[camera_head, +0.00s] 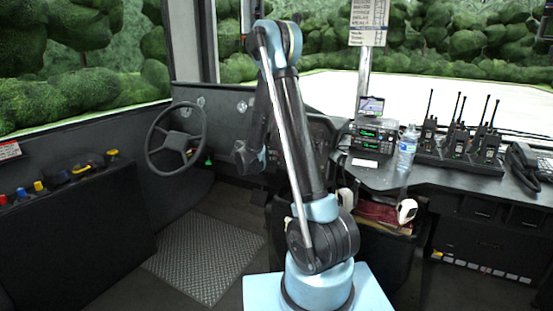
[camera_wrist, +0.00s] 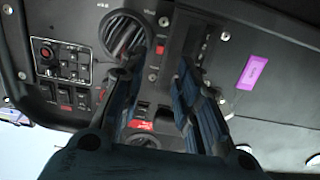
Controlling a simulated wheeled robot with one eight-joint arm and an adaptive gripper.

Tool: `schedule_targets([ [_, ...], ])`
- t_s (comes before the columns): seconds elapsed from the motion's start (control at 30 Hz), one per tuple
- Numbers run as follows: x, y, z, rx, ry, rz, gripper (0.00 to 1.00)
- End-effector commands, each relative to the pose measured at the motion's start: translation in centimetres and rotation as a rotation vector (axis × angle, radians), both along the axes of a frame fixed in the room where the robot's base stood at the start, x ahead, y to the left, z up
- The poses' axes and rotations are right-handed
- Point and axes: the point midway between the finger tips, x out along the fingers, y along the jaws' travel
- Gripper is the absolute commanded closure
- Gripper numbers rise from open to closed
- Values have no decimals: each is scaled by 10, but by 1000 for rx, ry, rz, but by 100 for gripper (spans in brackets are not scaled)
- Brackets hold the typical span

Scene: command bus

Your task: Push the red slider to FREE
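My gripper (camera_wrist: 160,70) shows in the wrist view with its two dark blue fingers apart and nothing visible between the tips. It is in front of a dark dashboard panel (camera_wrist: 220,110). A small red piece (camera_wrist: 140,125) with pale marks shows between the fingers, lower in the picture; I cannot tell whether it is the red slider. A dark slotted strip (camera_wrist: 205,45) is beside the right finger. The word FREE cannot be read anywhere. In the head view my arm hides much of the dashboard, and no red slider can be made out there.
A round vent (camera_wrist: 125,35) and a button panel (camera_wrist: 65,62) are left of the fingers; a purple label (camera_wrist: 252,72) is to the right. In the head view, the steering wheel (camera_head: 152,152) is left of my arm. A bottle (camera_head: 406,150) and radios (camera_head: 458,145) stand right.

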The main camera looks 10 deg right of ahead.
Motion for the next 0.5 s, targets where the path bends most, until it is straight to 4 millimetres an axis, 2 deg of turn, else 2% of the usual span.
schedule_targets([
  [0.23, 33, -24, -17, -1, 0, -2, 70],
  [0.5, 55, -41, -28, 0, 0, -1, 70],
])
